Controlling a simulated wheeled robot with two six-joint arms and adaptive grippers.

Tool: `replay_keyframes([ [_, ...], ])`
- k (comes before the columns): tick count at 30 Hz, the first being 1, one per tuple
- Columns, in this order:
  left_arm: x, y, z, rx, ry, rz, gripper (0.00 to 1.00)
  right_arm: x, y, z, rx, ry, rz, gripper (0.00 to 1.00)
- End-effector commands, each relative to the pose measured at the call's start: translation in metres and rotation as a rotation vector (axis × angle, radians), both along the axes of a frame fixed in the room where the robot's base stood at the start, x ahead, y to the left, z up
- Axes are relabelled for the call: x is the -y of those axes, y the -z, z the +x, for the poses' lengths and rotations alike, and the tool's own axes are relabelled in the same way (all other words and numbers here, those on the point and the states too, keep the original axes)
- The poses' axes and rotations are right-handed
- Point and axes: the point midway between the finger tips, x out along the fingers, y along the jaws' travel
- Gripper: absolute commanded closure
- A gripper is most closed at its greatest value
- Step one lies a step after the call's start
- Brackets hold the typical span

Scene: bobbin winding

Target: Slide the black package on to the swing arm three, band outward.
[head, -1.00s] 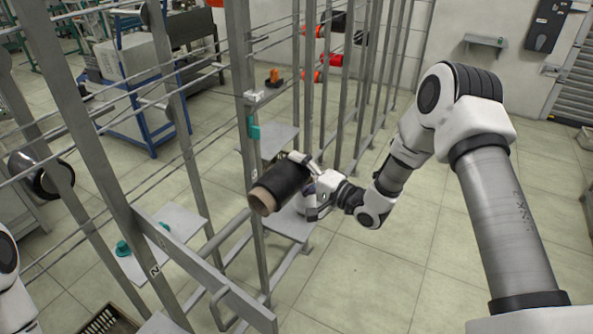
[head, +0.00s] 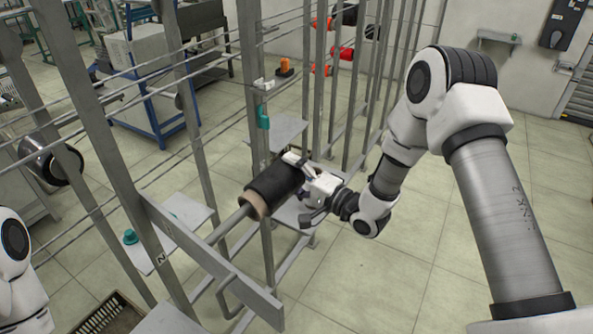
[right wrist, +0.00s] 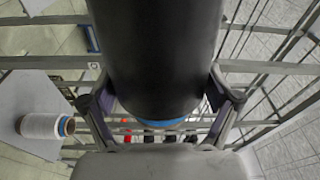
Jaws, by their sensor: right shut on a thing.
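The black package (head: 272,186) is a dark cylinder on a tan tube, held tilted in the air in the head view. My right gripper (head: 301,183) is shut on it from the right. The tan tube end faces lower left, and a grey swing arm rod (head: 231,222) lines up with it and meets it; how far the rod is inside is hidden. In the right wrist view the black package (right wrist: 155,50) fills the middle between my fingers (right wrist: 160,100), with a blue band (right wrist: 160,123) at its lower end. My left gripper is out of view.
Grey rack posts (head: 260,90) and thin horizontal wires surround the package. Red packages (head: 342,53) hang behind. Floor at right is clear.

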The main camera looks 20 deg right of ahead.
Motion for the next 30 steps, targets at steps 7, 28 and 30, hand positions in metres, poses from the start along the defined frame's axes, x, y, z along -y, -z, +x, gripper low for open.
replay_keyframes([
  [7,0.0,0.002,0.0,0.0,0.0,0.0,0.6,-0.006,0.0,-0.004,0.0,-0.001,0.0,0.56],
  [28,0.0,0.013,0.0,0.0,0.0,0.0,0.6,-0.035,0.004,-0.02,-0.001,-0.002,-0.001,0.56],
  [30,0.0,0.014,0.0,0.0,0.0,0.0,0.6,-0.039,0.005,-0.022,0.0,-0.002,0.0,0.56],
])
